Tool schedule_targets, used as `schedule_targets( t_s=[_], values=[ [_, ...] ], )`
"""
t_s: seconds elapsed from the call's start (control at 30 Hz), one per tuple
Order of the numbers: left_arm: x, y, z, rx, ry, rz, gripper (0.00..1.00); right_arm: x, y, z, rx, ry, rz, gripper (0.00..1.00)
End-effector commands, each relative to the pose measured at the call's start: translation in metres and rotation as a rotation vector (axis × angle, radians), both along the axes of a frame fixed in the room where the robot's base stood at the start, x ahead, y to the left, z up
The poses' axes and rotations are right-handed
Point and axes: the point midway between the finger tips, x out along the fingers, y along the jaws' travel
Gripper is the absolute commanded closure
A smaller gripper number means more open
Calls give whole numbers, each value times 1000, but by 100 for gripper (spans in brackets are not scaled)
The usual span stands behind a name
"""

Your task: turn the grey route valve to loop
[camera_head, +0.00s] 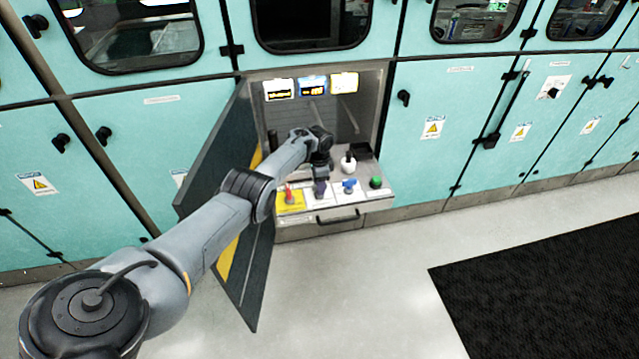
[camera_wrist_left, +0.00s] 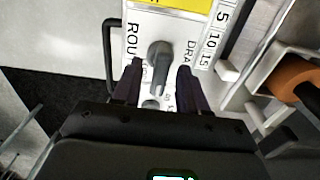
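The grey route valve (camera_wrist_left: 158,60) shows in the left wrist view as a lever on a white panel with the letters "ROU" beside it. Its lever runs roughly up and down in that picture. My left gripper (camera_wrist_left: 160,68) is open, with one dark finger on each side of the lever. I cannot tell whether the fingers touch it. In the head view my left gripper (camera_head: 320,183) reaches down over the panel between the red and blue handles and mostly hides the grey valve. My right gripper is not in view.
On the pulled-out shelf, a red handle (camera_head: 289,196) stands left of the gripper, a blue handle (camera_head: 349,185) and green knob (camera_head: 376,182) right. A white container with a black top (camera_head: 348,162) stands behind. An open cabinet door (camera_head: 222,150) flanks my left arm.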

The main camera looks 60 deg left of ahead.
Motion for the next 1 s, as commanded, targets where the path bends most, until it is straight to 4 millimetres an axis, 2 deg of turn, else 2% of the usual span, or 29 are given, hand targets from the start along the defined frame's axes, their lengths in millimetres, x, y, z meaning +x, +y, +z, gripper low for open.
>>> schedule_targets(
  t_s=[0.2,0.33,0.8,1.0],
  values=[
    [0,0,2,1,-1,1,57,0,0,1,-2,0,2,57],
    [0,0,12,1,-1,2,57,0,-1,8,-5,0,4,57],
    [1,0,87,0,-2,0,57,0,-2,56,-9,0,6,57],
    [1,0,104,1,-1,0,57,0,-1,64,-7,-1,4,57]
  ],
)
